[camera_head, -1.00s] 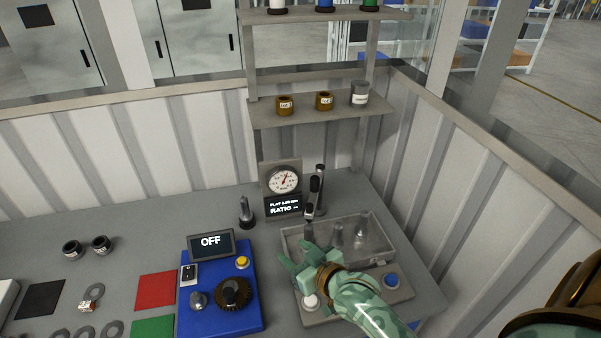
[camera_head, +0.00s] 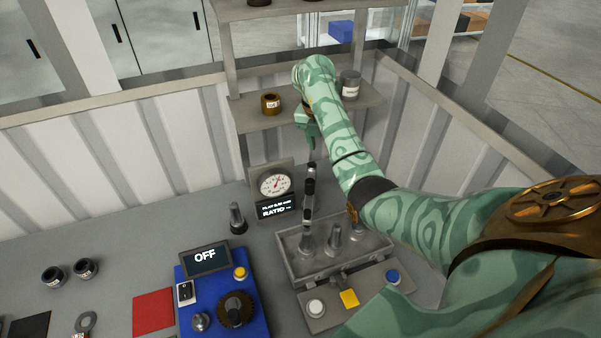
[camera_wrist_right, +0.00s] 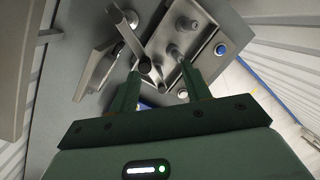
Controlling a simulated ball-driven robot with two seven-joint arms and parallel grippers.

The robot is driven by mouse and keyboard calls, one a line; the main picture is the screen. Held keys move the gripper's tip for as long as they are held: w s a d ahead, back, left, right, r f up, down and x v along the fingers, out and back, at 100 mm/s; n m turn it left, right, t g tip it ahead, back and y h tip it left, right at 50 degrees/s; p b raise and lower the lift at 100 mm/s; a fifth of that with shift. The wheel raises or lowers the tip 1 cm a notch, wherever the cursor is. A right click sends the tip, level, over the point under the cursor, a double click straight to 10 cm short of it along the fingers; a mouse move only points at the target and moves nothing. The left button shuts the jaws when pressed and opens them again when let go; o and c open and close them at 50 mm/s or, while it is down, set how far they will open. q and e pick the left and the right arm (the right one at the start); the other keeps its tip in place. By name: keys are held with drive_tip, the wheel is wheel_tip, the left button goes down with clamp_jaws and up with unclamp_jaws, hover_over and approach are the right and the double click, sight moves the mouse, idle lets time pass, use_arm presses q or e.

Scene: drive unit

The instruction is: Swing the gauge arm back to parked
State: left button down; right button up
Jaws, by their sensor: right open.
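The gauge arm (camera_head: 309,188) is a dark, upright-looking piece on a grey post, right of the round dial gauge (camera_head: 274,184) and at the tray's back edge. In the right wrist view the arm (camera_wrist_right: 140,45) is a grey bar with a dark rounded end, reaching toward the tray. My right gripper (camera_head: 308,138) is raised above and behind it, pointing down; its forearm crosses the shelf. In the right wrist view the open fingers (camera_wrist_right: 160,90) are empty, with the bar's end beyond and between them. Contact is not visible. My left gripper is not in view.
A grey tray (camera_head: 286,262) holds several metal posts. In front is a button panel (camera_head: 325,322) with white, yellow and blue pieces. A blue unit (camera_head: 250,310) with an OFF screen stands left. A shelf (camera_head: 255,122) with small pots rises behind.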

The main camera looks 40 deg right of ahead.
drive_tip(key=w+a+r+y, duration=0.1)
drive_tip(key=w+a+y, duration=0.1)
drive_tip(key=a, duration=0.1)
drive_tip(key=b, duration=0.5)
hover_over(310, 180)
wheel_tip(310, 180, down, 6)
drive_tip(key=shift+a+f, duration=0.1)
wheel_tip(310, 180, down, 10)
drive_tip(key=b, duration=0.4)
clamp_jaws()
